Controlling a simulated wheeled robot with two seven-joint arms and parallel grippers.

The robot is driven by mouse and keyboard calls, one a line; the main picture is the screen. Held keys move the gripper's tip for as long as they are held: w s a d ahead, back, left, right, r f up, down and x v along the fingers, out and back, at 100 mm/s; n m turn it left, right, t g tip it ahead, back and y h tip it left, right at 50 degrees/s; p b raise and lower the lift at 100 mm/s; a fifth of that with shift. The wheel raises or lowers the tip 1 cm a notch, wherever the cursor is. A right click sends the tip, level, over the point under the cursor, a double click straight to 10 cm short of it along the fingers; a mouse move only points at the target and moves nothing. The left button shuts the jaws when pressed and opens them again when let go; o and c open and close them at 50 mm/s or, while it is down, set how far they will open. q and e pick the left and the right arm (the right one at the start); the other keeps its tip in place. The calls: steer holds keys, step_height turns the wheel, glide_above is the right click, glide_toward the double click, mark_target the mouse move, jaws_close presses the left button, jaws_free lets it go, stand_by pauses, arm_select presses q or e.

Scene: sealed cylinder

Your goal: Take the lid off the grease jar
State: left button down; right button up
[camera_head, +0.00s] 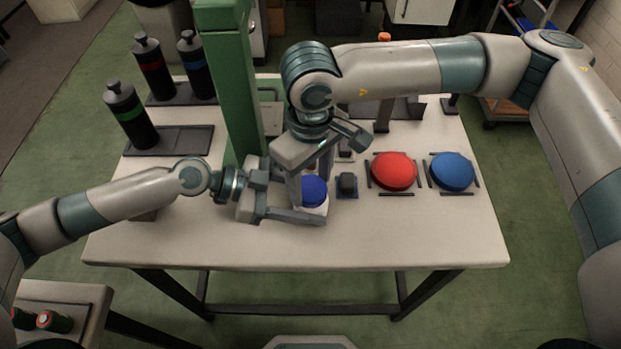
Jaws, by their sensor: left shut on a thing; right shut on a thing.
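The grease jar (314,209) is a pale, short cylinder standing on the white table near its front middle. Its blue lid (314,190) sits on top and looks level. My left gripper (305,208) comes in from the left and is shut on the jar's body, one finger along the near side; its far finger is mostly hidden. My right gripper (312,180) points down from above and is shut on the blue lid, with a finger at the lid's left edge. Its other fingertip and the seam between lid and jar are hard to make out.
A green column (229,85) rises just behind my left gripper. A red disc (394,171) and a blue disc (452,171) lie to the right, with a small dark block (347,185) beside the jar. Several dark bottles (131,113) stand at the left. The front table edge (300,262) is clear.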

mark_target(311, 188)
steer(key=shift+r, duration=0.25)
stand_by(0.4)
steer(key=shift+r, duration=0.7)
steer(key=shift+r, duration=0.25)
steer(key=shift+r, duration=1.95)
arm_select(q)
steer(key=c, duration=0.6)
jaws_free()
